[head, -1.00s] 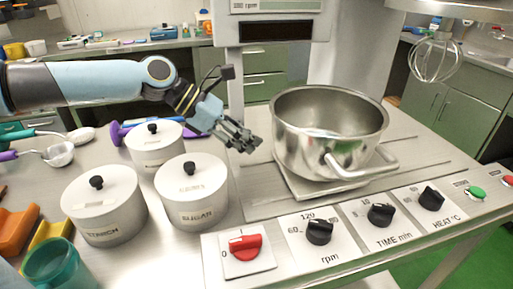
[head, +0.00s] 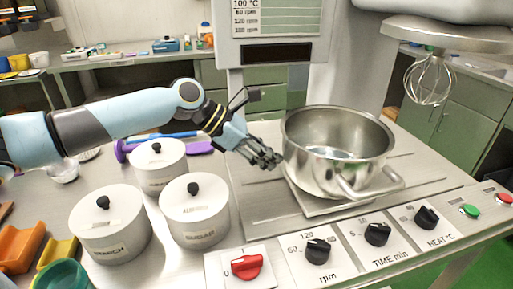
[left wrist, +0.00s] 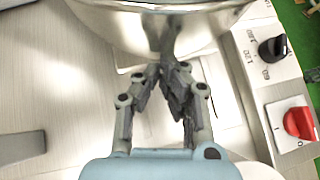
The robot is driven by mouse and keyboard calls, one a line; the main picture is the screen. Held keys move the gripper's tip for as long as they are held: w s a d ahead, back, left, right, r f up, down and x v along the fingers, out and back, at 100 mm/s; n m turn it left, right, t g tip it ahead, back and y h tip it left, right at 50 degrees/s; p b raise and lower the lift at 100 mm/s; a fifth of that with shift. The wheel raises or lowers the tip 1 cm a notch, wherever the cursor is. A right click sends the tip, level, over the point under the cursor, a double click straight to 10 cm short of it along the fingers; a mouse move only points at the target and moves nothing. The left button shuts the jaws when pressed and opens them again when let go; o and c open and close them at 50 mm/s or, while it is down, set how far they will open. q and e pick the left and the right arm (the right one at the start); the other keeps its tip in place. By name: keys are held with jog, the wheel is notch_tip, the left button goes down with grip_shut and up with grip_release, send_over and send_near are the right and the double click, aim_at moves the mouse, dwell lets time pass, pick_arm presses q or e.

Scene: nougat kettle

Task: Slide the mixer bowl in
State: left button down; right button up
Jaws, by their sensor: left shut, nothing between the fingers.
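The mixer bowl (head: 310,160) is a shiny steel pot with a loop handle (head: 372,187) at its front right. It stands upright on a low square plate (head: 318,205) on the steel mixer deck. My left gripper (head: 268,160) is shut and empty at the bowl's left side, its fingertips very close to the wall. In the left wrist view the gripper (left wrist: 172,75) points at the bowl (left wrist: 120,30); I cannot tell whether it touches. The whisk (head: 430,82) hangs from the mixer head to the right of and behind the bowl. My right gripper is out of view.
Several white lidded canisters (head: 195,215) stand left of the deck, below my left arm. The front panel carries a red switch (head: 246,266), black knobs (head: 318,251) and a green button (head: 469,210). The mixer column (head: 350,60) rises behind the bowl.

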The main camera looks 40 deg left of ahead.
aim_at(359, 143)
pick_arm(q)
jog(key=w+d+p, duration=0.1)
jog(key=w, duration=0.1)
jog(key=w+d+p, duration=0.1)
jog(key=w, duration=0.1)
jog(key=w+d+p, duration=0.1)
jog(key=w+d, duration=0.1)
jog(key=shift+w+r, duration=0.3)
jog(key=shift+r, duration=0.1)
jog(key=w+d, duration=0.2)
jog(key=w, duration=0.2)
jog(key=w+d, duration=0.2)
jog(key=w, duration=0.2)
jog(key=w+d+b, duration=0.1)
jog(key=w+d, duration=0.2)
jog(key=w, duration=0.1)
jog(key=shift+w+d+f, duration=0.1)
jog(key=shift+w+f, duration=0.05)
jog(key=shift+f, duration=0.15)
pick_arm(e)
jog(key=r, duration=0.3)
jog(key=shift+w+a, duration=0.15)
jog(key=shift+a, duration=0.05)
pick_arm(q)
jog(key=shift+r, duration=0.1)
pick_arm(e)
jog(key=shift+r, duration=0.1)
